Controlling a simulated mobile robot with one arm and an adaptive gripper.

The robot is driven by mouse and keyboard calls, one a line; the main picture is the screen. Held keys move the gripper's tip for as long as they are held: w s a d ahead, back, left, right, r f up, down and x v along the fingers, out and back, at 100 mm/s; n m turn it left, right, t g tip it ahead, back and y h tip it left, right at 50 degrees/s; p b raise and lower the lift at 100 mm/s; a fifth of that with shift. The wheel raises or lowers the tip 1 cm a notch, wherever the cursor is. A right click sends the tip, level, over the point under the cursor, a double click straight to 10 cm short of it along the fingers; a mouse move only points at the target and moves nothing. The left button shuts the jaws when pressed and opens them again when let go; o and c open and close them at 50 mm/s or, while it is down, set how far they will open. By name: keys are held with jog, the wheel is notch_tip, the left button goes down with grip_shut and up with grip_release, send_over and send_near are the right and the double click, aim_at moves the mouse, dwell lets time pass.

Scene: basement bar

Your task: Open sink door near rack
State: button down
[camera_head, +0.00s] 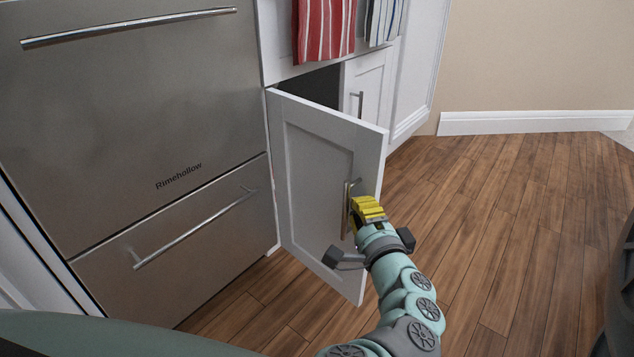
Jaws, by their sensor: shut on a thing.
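The sink door (310,150) is a white panelled cabinet door, hinged on its left side. It stands partly open, swung out toward me, with a dark gap into the cabinet (318,86) above and behind it. Its metal bar handle (347,196) is vertical, near the door's free right edge. My gripper (362,208) is at the handle, with its yellow fingers shut on it. The fingers hide part of the handle. A second white door (366,82) with its own handle is shut behind, to the right.
A stainless drawer appliance (140,120) with bar handles stands just left of the open door. A red striped towel (325,30) and a blue striped towel (384,20) hang above. The wooden floor (510,210) to the right is clear. A dark object (620,270) is at the right edge.

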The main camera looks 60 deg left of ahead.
aim_at(354, 178)
jog(key=shift+s+a+r, duration=0.1)
jog(key=shift+r, duration=2.25)
